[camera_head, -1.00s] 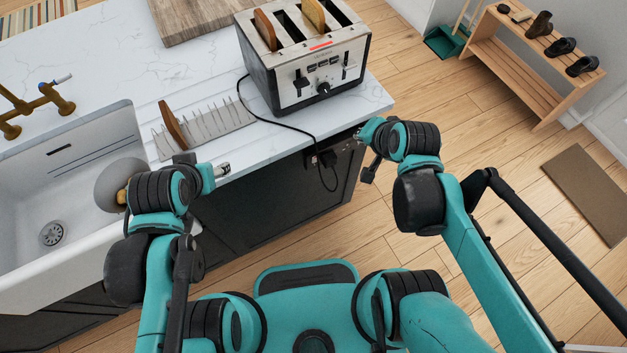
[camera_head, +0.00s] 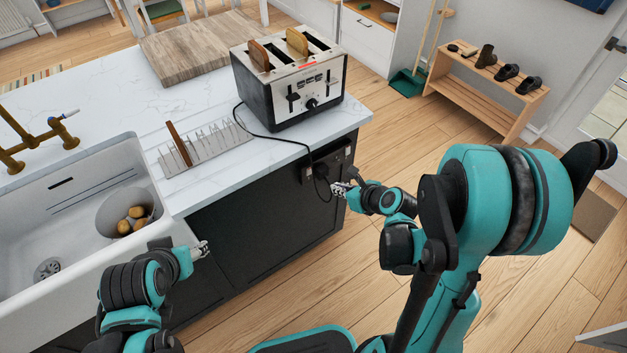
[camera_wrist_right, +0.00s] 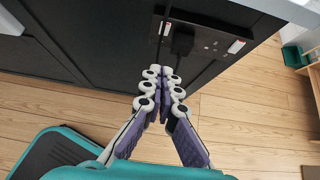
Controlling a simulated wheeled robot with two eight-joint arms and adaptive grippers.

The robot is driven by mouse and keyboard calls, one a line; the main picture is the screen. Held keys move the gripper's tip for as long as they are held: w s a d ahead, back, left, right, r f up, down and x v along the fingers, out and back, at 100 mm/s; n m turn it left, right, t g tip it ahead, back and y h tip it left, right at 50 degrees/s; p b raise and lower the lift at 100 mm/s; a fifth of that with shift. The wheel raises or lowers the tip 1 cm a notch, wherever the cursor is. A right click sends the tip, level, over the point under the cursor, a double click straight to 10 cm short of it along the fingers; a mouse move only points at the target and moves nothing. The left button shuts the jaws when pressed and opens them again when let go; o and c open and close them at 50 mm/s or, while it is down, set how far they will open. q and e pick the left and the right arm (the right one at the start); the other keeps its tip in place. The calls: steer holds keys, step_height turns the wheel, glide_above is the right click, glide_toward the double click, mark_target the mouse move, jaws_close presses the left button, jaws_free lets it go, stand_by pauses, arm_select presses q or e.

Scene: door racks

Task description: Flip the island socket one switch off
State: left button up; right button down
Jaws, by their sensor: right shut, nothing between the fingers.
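The dark island socket (camera_head: 336,160) is on the black side of the island, under the worktop. A black plug (camera_head: 320,170) with a cord is in it. In the right wrist view the socket plate (camera_wrist_right: 212,41) shows the plug (camera_wrist_right: 182,41) and two white switches with red marks, one left of the plug (camera_wrist_right: 167,28) and one at the right end (camera_wrist_right: 236,46). My right gripper (camera_head: 340,188) is shut and empty, just in front of and below the socket. Its fingertips (camera_wrist_right: 163,76) show below the plug, apparently apart from it. My left gripper (camera_head: 201,250) is beside the cabinet front near the sink; its fingers are too small to judge.
A toaster (camera_head: 290,95) with bread stands on the white worktop (camera_head: 110,97), its cord hanging over the edge. A dish rack (camera_head: 215,149) and sink (camera_head: 90,215) are left. A shoe rack (camera_head: 480,95) stands back right.

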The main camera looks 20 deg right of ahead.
steer(key=shift+w+f, duration=0.1)
steer(key=b, duration=0.5)
glide_toward(310, 173)
steer(key=s+f+x, duration=0.1)
steer(key=x, duration=0.4)
steer(key=shift+w+a+r, duration=0.25)
steer(key=shift+w+r, duration=0.15)
steer(key=shift+w, duration=0.35)
steer(key=shift+d, duration=0.1)
